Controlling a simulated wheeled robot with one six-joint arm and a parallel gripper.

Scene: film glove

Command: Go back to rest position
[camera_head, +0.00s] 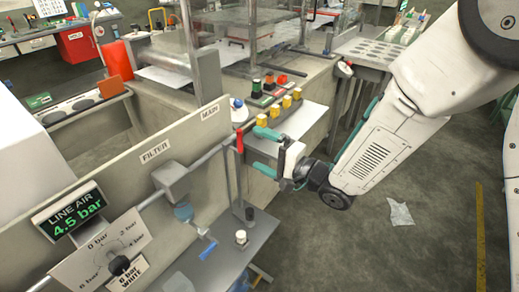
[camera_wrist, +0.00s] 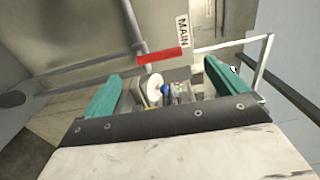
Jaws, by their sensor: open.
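My gripper (camera_head: 265,152) has two teal fingers and is in the middle of the head view, at the end of my white arm. It is open and nothing shows between its fingers. It is in front of the wall panel with the MAIN label (camera_head: 210,112), close to the red valve handle (camera_head: 239,140). In the wrist view my gripper (camera_wrist: 160,95) shows both teal fingers spread apart. The red handle (camera_wrist: 160,56) lies crosswise beyond them, below the MAIN label (camera_wrist: 182,32). I cannot tell whether a finger touches the handle.
A LINE AIR display (camera_head: 72,210) reads 4.5 bar above a pressure dial (camera_head: 118,262). A filter (camera_head: 172,180) hangs on the panel over a grey shelf (camera_head: 222,248). Yellow blocks (camera_head: 275,110) stand behind my gripper. A crumpled sheet (camera_head: 400,213) lies on otherwise open floor.

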